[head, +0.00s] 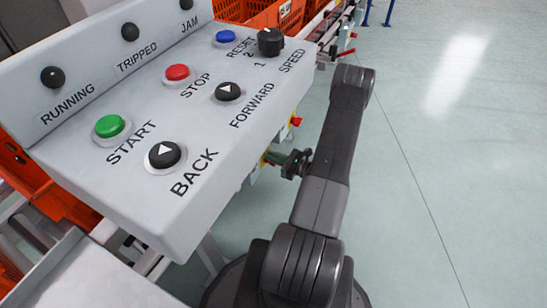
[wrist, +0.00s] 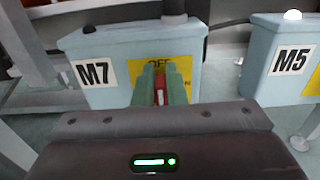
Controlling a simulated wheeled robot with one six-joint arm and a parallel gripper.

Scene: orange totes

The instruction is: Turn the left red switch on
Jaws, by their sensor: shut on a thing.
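In the wrist view a red switch handle (wrist: 160,84) stands on the yellow plate (wrist: 182,66) of the pale blue M7 box (wrist: 120,50). The plate reads "OFF" above the handle. My gripper (wrist: 161,72) has its green fingers on either side of the handle, shut on it. The fingers hide part of the switch and the plate. In the head view my gripper (head: 291,165) is below the right edge of the control panel, beside a small yellow and red switch that is partly hidden.
The pale blue M5 box (wrist: 278,58) stands to the right, with a lit white lamp (wrist: 292,15) on top. The M7 lamp (wrist: 174,8) looks dark. The grey control panel (head: 150,190) stands close left of my arm. Clear floor lies on the right.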

